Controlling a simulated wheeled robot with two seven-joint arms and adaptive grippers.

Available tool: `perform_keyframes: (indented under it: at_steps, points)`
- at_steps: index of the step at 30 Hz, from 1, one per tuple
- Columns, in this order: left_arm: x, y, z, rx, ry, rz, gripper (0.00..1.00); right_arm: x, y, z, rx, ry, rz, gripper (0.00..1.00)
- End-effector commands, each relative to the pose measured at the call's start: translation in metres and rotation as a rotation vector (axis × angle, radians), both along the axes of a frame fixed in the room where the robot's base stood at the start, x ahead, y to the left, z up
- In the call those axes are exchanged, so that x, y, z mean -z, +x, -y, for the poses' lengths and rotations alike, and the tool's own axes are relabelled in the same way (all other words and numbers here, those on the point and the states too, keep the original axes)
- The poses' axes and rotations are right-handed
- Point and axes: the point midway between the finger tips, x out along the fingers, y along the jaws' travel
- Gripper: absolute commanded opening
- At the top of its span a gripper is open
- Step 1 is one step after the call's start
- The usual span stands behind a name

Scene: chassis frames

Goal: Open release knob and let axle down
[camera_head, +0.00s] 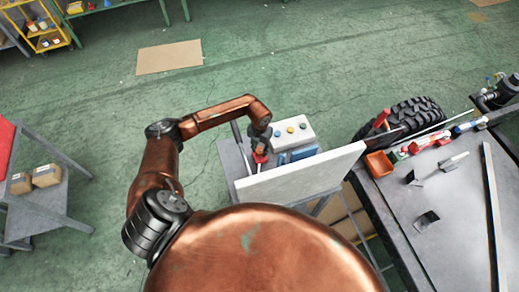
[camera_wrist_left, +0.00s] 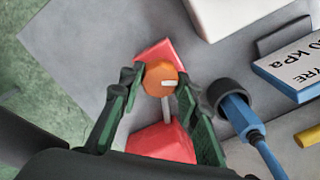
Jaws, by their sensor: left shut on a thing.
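An orange release knob (camera_wrist_left: 160,80) with a short white mark sits on a red jack-like body (camera_wrist_left: 160,144) in the left wrist view. My left gripper (camera_wrist_left: 161,88) is shut on the knob, a dark finger on either side of it. In the head view my left gripper (camera_head: 262,146) reaches down over the small grey table, with a bit of the red body (camera_head: 260,158) showing under it. I cannot make out an axle in either view. My right gripper is in neither view.
A white button box (camera_head: 291,131) and a blue tyre gauge (camera_wrist_left: 292,68) lie right of the gripper. A blue-handled tool (camera_wrist_left: 240,117) lies close to the right finger. A white panel (camera_head: 300,174) stands in front. A tyre (camera_head: 412,117) and tool-covered bench (camera_head: 440,205) are at right.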

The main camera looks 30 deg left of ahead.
Motion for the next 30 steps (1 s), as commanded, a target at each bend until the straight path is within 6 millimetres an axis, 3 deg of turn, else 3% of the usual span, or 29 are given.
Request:
perform_keyframes:
  at_steps: [14,15,22,30]
  points:
    - [-0.0004,0.0008,-0.0006,-0.013,0.001,0.002,0.06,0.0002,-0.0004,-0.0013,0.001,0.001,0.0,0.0]
    - [-0.0004,0.0009,-0.0006,-0.013,0.0,0.002,0.33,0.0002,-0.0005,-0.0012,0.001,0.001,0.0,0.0]
    - [-0.0003,0.0005,-0.0004,-0.012,0.0,0.001,0.48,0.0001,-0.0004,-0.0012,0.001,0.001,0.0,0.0]
    - [-0.0009,0.0004,-0.0003,-0.012,0.0,0.001,0.48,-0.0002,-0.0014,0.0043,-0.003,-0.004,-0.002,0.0]
